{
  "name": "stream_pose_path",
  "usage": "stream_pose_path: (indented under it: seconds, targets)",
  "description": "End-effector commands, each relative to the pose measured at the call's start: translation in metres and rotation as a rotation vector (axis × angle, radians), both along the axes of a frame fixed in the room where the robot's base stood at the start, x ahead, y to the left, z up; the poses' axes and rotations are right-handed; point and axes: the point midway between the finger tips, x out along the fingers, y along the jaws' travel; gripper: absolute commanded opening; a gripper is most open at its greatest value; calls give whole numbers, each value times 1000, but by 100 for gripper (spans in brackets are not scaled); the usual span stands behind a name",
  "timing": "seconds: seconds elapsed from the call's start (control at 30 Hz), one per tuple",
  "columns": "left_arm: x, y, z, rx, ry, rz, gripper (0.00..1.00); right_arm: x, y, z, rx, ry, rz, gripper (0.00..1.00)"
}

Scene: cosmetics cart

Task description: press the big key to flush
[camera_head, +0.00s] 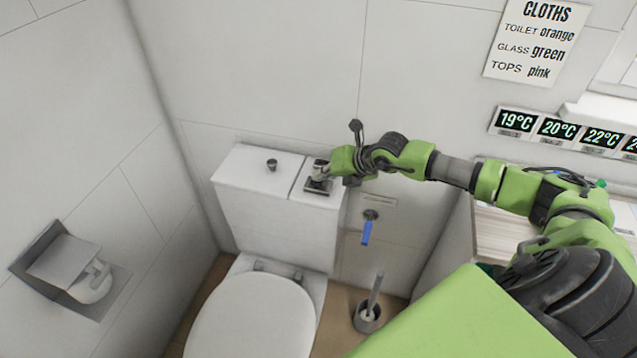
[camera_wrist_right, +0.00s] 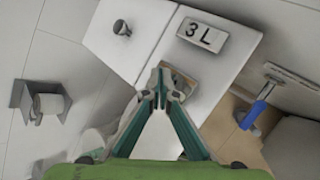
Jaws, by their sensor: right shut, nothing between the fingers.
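The white toilet cistern (camera_head: 275,215) stands against the back wall, with its keys at the right end of its lid. A key plate labelled "3 L" (camera_wrist_right: 202,37) shows clearly in the right wrist view. A second, dark-edged key plate (camera_head: 318,188) lies in front of it and is partly hidden by my right gripper; its label cannot be read. My right gripper (camera_head: 319,175) is shut and empty, pointing down over this second plate. It also shows in the right wrist view (camera_wrist_right: 160,78). Whether its tips touch the plate, I cannot tell. My left gripper is out of view.
A small round knob (camera_head: 271,165) stands on the cistern lid to the left. A blue-handled valve (camera_head: 366,232) is on the wall at right, above a toilet brush (camera_head: 367,316). The closed toilet lid (camera_head: 250,315) is in front. A paper holder (camera_head: 70,270) is on the left wall.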

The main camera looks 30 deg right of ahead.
Motion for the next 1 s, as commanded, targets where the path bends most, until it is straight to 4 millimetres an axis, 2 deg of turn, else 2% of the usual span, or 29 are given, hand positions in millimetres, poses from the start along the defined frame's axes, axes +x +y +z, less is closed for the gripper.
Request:
stream_pose_path:
  seconds: [0.17, 0.63, 1.0]
  targets:
    - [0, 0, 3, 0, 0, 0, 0, 0, 0, 5, 0, -2, -1, 0]
    - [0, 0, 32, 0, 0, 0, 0, 1, 0, 50, 0, -3, 1, 0]
    - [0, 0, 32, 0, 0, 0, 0, 0, 0, 51, 0, -2, -1, 0]
